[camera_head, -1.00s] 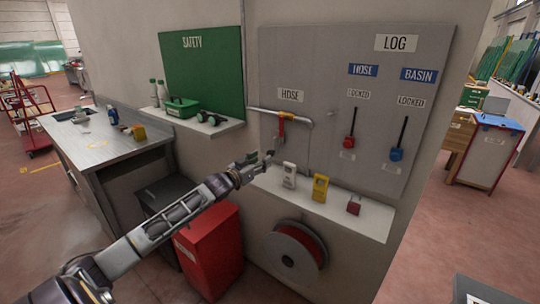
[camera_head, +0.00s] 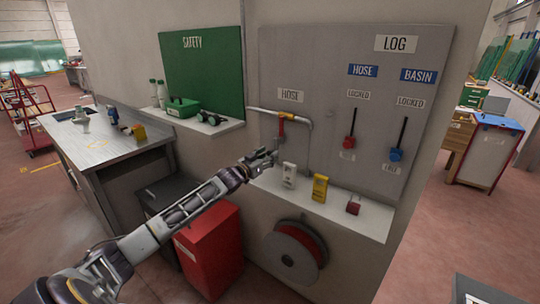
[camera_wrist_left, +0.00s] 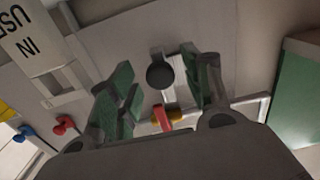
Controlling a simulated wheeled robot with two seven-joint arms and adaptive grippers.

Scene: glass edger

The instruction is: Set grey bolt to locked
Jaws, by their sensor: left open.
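My left gripper (camera_head: 268,158) is open in front of the grey wall panel (camera_head: 330,60), just below the pipe's red valve handle (camera_head: 281,128). In the left wrist view, the green-padded fingers (camera_wrist_left: 160,95) stand apart. A grey upright part with a dark round end (camera_wrist_left: 160,75) shows between them; I cannot tell if they touch it, or whether it is the grey bolt. No grey bolt is clearly seen in the head view, where my gripper hides part of the panel. A red knob (camera_head: 349,142) and a blue knob (camera_head: 396,155) hang below black rods, under LOCKED labels.
A white shelf (camera_head: 335,218) below holds a pale device (camera_head: 289,175), a yellow device (camera_head: 320,188) and a red block (camera_head: 353,204). A hose reel (camera_head: 292,258) and a red bin (camera_head: 208,250) are underneath. A white pipe (camera_head: 262,111) runs above my gripper.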

